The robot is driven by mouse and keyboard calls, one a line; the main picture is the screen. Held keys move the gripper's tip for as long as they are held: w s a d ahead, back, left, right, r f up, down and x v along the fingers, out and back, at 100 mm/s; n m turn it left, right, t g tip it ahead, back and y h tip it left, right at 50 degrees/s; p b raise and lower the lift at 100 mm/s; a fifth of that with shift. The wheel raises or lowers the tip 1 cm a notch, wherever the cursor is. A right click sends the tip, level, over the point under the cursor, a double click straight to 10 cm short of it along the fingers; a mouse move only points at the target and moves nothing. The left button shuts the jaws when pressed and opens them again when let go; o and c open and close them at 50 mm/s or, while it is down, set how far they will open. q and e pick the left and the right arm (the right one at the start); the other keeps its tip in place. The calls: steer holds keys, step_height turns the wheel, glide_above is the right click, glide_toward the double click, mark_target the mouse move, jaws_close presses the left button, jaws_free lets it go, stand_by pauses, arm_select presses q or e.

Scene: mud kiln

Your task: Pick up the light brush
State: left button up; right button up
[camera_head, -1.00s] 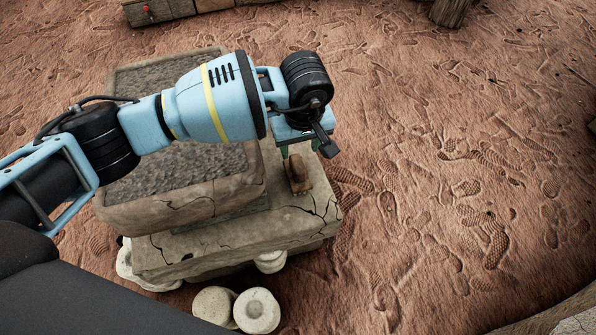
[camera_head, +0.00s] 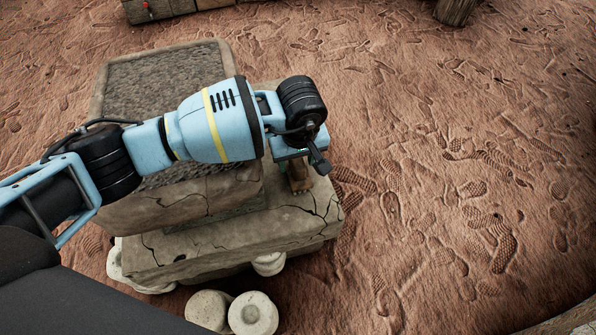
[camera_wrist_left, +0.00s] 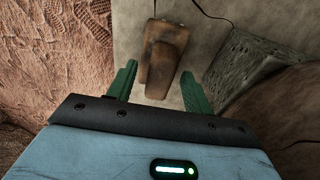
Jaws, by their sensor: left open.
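The light brush appears as a small brown wooden piece (camera_wrist_left: 163,55) lying on the stone slab in the left wrist view. In the head view the brush (camera_head: 299,179) shows only in part at the slab's right end, below my gripper. My left gripper (camera_wrist_left: 160,85) is open, its two green fingers on either side of the brush's near end, with gaps on both sides. In the head view the left gripper (camera_head: 298,165) is over the brush, and its wrist hides much of it. My right gripper is not in view.
A cracked stone slab (camera_head: 290,225) carries a stone trough (camera_head: 190,200) with grey contents, left of the brush. Round pale stones (camera_head: 253,314) lie at the slab's foot. Open reddish ground lies to the right. A wooden post (camera_head: 452,10) stands at the back.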

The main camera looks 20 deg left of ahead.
mark_target(297, 160)
arm_select(q)
steer(key=shift+f, duration=0.1)
steer(key=shift+c, duration=1.3)
jaws_close()
step_height(297, 160, up, 10)
steer(key=p, duration=0.4)
